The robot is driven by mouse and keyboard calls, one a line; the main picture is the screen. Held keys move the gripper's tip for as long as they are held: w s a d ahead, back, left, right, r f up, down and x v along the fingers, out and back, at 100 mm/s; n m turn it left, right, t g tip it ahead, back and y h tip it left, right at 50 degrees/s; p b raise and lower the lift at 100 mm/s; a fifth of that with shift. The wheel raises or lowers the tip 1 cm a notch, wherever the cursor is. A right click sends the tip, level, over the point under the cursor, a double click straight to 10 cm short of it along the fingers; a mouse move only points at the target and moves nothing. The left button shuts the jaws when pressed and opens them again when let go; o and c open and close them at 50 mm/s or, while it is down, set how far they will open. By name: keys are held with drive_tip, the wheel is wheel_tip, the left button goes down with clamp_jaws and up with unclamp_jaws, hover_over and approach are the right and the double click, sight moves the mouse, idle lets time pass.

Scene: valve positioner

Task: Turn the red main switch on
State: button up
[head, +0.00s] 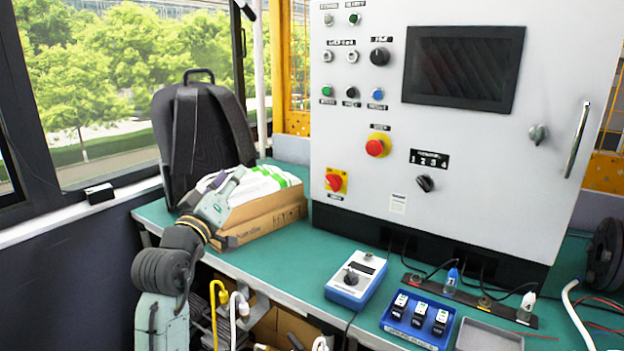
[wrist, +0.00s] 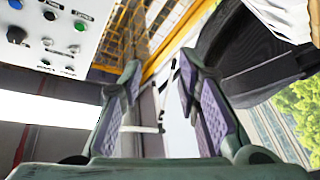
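The red main switch (head: 335,183) is a red rotary knob on a square yellow plate, at the lower left of the grey control panel (head: 450,140) in the head view. Its exact handle angle is too small to tell. My gripper (head: 236,176) is to the left of the panel, in front of the cardboard boxes and white bag, well apart from the switch. In the wrist view my gripper (wrist: 158,78) is open, with nothing between its purple-padded fingers. The main switch does not show in the wrist view; only part of the panel's buttons (wrist: 50,28) does.
A red emergency-stop button (head: 377,145) sits above and right of the switch. Cardboard boxes (head: 265,217) and a black backpack (head: 200,130) stand left of the panel. A blue meter (head: 355,280) and a blue tray (head: 417,318) lie on the green bench (head: 285,265).

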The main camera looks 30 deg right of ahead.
sight(330, 184)
drive_tip(key=s+d+f+m+g+h, duration=0.1)
drive_tip(key=s+d+f+g, duration=0.25)
drive_tip(key=d, duration=0.35)
drive_tip(key=s+d+f+m+g, duration=0.1)
drive_tip(key=s+d+f+g, duration=0.2)
drive_tip(key=d, duration=0.4)
drive_tip(key=shift+g, duration=0.25)
drive_tip(key=p+x, duration=0.1)
drive_tip(key=x, duration=0.2)
drive_tip(key=p+x, duration=0.1)
drive_tip(key=x, duration=0.2)
drive_tip(key=w+p+x, duration=0.1)
drive_tip(key=x, duration=0.3)
drive_tip(key=shift+a+p, duration=0.2)
drive_tip(key=shift+p, duration=0.1)
drive_tip(key=shift+w+d, duration=0.25)
drive_tip(key=shift+d, duration=0.35)
drive_tip(key=shift+c, duration=0.4)
clamp_jaws()
